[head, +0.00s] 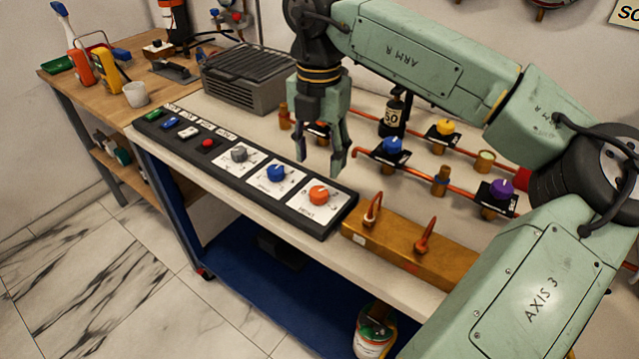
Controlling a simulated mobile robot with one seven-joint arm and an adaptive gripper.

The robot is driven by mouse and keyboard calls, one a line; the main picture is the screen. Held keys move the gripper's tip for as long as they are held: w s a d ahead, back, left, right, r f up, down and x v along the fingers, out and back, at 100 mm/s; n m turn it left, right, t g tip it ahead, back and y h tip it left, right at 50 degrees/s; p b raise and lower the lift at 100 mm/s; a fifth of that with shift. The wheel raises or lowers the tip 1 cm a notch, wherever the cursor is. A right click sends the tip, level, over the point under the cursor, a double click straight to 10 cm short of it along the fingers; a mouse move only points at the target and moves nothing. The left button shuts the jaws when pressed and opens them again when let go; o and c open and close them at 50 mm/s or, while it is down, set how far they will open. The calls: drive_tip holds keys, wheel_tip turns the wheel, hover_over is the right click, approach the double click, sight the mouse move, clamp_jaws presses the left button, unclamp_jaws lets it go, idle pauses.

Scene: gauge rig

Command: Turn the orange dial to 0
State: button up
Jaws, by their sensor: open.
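The orange dial (319,194) sits on a white plate at the right end of the black control panel (338,217). The plate's markings and the dial's pointer are too small to read. My gripper (320,166) is open and empty, pointing down. It hangs above and behind the panel, near the orange dial in the picture and apart from it. A blue dial (276,173) and a grey dial (239,153) sit to the left on the same panel.
A brass block with two copper levers (410,243) stands right of the panel. Red pipes with blue (393,145), yellow (445,126) and purple (501,189) valve knobs run behind my gripper. A grey vented box (248,78) stands behind the panel.

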sight(319, 191)
wheel_tip(319, 191, down, 8)
drive_tip(key=shift+f+p, duration=0.1)
drive_tip(key=shift+p, duration=0.75)
drive_tip(key=c, duration=1.2)
drive_tip(key=shift+o, duration=0.2)
drive_tip(key=shift+f+b, duration=0.1)
drive_tip(key=shift+b, duration=0.2)
